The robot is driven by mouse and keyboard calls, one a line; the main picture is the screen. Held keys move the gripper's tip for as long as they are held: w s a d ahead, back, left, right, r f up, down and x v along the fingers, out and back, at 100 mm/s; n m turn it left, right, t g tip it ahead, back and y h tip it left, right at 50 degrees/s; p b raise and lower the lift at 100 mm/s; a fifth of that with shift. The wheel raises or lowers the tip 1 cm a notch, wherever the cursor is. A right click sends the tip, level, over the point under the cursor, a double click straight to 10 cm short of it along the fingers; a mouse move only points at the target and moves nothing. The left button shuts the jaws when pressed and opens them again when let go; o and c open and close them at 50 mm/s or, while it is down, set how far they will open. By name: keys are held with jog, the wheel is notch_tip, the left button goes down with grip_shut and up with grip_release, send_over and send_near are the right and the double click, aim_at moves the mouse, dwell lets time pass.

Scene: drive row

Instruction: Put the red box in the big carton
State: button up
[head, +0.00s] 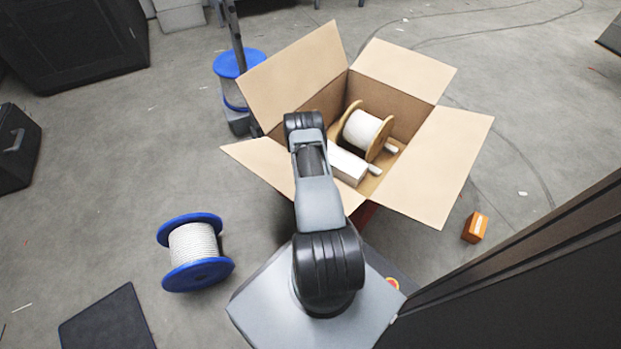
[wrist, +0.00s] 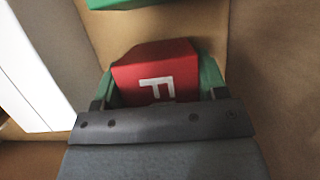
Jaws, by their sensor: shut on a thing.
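The big carton (head: 447,165) stands open with its flaps spread, ahead of my arm in the head view. The red box (wrist: 150,58), marked with a white F, is between the green fingers of my gripper (wrist: 158,82) in the wrist view. My gripper is shut on it. Brown cardboard surrounds the box in that view, with a white box (wrist: 32,75) at the left, so the gripper appears to be inside the carton. In the head view my arm hides the gripper and the red box. I cannot tell whether the box touches the carton floor.
The carton holds a wooden spool (head: 362,128) and a white box (head: 346,164). A green item (wrist: 130,3) shows at the wrist view's top edge. A blue spool (head: 193,247) lies left of my base. An orange box (head: 475,227) lies right of the carton.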

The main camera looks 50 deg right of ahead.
jog(key=shift+d+r, duration=0.1)
jog(key=o, duration=1.1)
jog(key=shift+o, duration=0.2)
jog(key=shift+r, duration=0.1)
jog(key=p+v, duration=0.2)
jog(key=v, duration=0.9)
jog(key=shift+w+r, duration=0.15)
jog(key=shift+r, duration=0.25)
